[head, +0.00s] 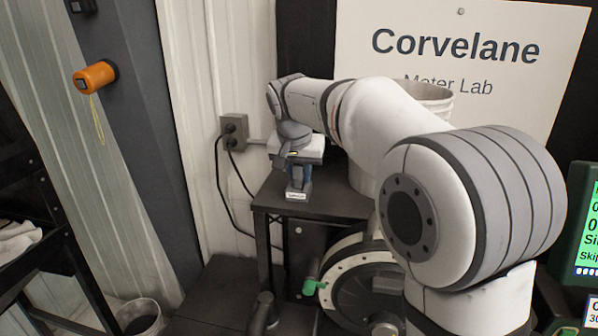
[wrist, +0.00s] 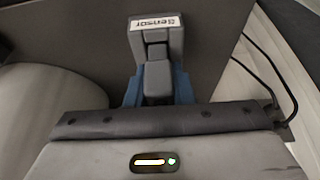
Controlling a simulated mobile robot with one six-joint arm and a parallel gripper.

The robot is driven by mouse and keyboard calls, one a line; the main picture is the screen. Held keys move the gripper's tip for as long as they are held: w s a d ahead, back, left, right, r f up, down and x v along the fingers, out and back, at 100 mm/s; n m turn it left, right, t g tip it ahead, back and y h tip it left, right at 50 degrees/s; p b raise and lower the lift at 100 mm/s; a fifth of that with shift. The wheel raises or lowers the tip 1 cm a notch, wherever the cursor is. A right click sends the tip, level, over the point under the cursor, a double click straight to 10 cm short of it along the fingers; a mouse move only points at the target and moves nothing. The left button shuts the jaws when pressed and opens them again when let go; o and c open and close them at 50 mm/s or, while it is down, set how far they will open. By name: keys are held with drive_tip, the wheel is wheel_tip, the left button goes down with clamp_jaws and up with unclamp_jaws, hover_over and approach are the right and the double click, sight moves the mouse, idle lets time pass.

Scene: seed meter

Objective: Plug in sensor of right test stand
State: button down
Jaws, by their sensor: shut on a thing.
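My gripper (head: 297,175) points down over the dark table at the back, and its blue fingers (wrist: 157,90) are shut on a grey plug (wrist: 157,78). Directly beyond the plug in the wrist view is a grey block (wrist: 153,46) with a white "Sensor" label, which also shows below the fingers in the head view (head: 297,194). The plug and block touch or overlap in view; I cannot tell whether they are joined. A seed meter (head: 340,288) with a round pale disc and green handle stands in front of the table, partly hidden by my arm.
The dark table (head: 330,205) carries a pale bucket (head: 425,92). A wall outlet (head: 234,130) with black cords is left of my gripper. A green screen (head: 588,235) stands at the right edge. A bin (head: 138,316) is at lower left.

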drive_tip(key=shift+s+f+b, duration=0.2)
drive_tip(key=shift+f+b, duration=0.25)
drive_tip(key=shift+f, duration=0.35)
drive_tip(key=shift+s+f+b, duration=0.2)
drive_tip(key=shift+f+b, duration=0.25)
drive_tip(key=shift+f, duration=0.3)
drive_tip(key=c, duration=1.2)
unclamp_jaws()
drive_tip(key=shift+o, duration=0.2)
drive_tip(key=shift+t, duration=0.3)
drive_tip(key=v, duration=0.3)
drive_tip(key=w+v, duration=0.1)
drive_tip(key=v, duration=0.3)
drive_tip(key=r+v, duration=0.1)
drive_tip(key=v, duration=0.2)
drive_tip(key=shift+w+a+r, duration=0.1)
drive_tip(key=shift+w, duration=0.25)
